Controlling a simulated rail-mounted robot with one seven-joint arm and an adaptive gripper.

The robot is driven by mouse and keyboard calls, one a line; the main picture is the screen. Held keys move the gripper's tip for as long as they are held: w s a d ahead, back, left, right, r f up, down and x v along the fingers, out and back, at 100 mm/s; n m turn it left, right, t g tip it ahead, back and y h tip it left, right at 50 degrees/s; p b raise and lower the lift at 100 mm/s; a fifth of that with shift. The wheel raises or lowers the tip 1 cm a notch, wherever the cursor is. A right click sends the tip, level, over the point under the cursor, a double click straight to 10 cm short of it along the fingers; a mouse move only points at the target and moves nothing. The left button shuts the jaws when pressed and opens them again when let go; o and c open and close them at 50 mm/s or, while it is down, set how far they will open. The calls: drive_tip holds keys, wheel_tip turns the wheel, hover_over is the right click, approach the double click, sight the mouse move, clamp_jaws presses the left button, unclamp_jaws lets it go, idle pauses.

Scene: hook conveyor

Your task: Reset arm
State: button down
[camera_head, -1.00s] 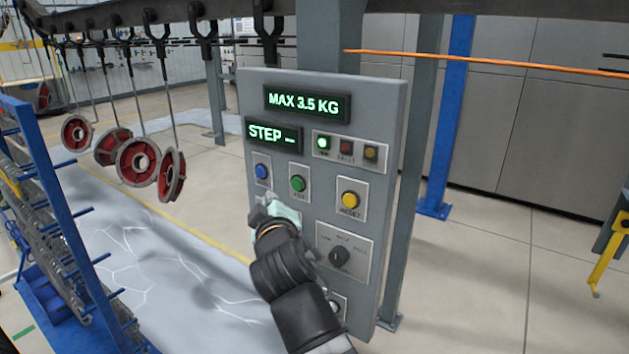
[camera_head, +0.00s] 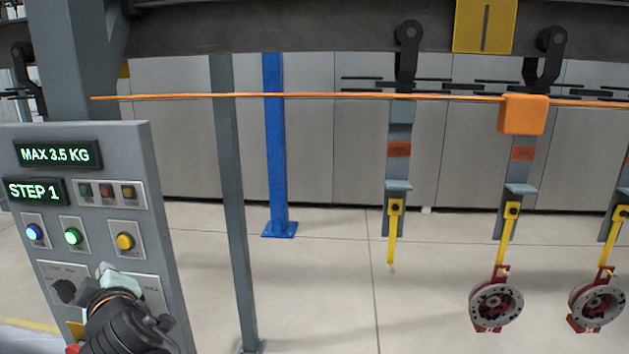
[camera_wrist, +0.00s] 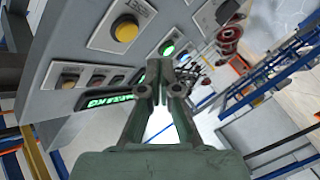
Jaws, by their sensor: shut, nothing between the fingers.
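My gripper (camera_wrist: 158,85) is shut and empty in the wrist view, its two fingers together in front of the control panel. In the head view my arm reaches up from the bottom left, in front of the lower part of the control panel (camera_head: 160,215). The panel's displays read "MAX 3.5 KG" (camera_head: 57,154) and "STEP 1" (camera_head: 33,191). A blue button (camera_head: 34,232) and a green button (camera_head: 73,236) are lit. A yellow button (camera_head: 125,241) sits to their right, and it also shows in the wrist view (camera_wrist: 125,28). My wrist partly hides the dial plate below.
An overhead rail (camera_head: 300,28) carries black hooks. Yellow hangers (camera_head: 394,228) hang at the right, two of them holding red and grey wheels (camera_head: 496,303). An orange cord (camera_head: 300,96) crosses the view. A blue post (camera_head: 274,140) stands behind.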

drive_tip(key=w+d+f+m+g+h, duration=0.2)
drive_tip(key=d+f+h, duration=0.1)
drive_tip(key=f, duration=1)
drive_tip(key=w+d+f+m+g+h, duration=0.2)
drive_tip(key=f, duration=1)
drive_tip(key=d+f+m+g+h+b, duration=0.1)
drive_tip(key=d+f+m+g+h, duration=0.15)
drive_tip(key=d+f, duration=0.8)
drive_tip(key=d+f+m+g+h, duration=0.25)
drive_tip(key=d+f, duration=0.35)
drive_tip(key=f, duration=0.9)
drive_tip(key=s+d+f+m+g+h, duration=0.1)
drive_tip(key=s+d+f+m+g, duration=0.15)
drive_tip(key=s+d+f, duration=0.45)
drive_tip(key=s+d+f+m+g+h, duration=0.1)
drive_tip(key=s+d+f+g, duration=0.15)
drive_tip(key=d+f, duration=0.8)
drive_tip(key=s+d+f+m+g, duration=0.1)
drive_tip(key=s+d+f+g, duration=0.1)
drive_tip(key=s, duration=0.4)
drive_tip(key=s+d+f+m+g+y+b, duration=0.1)
drive_tip(key=s+d+f+m+g, duration=0.1)
drive_tip(key=s+d+f, duration=0.3)
drive_tip(key=s+d+f+m+g, duration=0.1)
drive_tip(key=s+d+f, duration=0.2)
drive_tip(key=s+d, duration=0.3)
drive_tip(key=shift+s+d+f+g+y+b, duration=0.3)
drive_tip(key=shift+s+d+f+g, duration=0.1)
drive_tip(key=shift+s, duration=0.45)
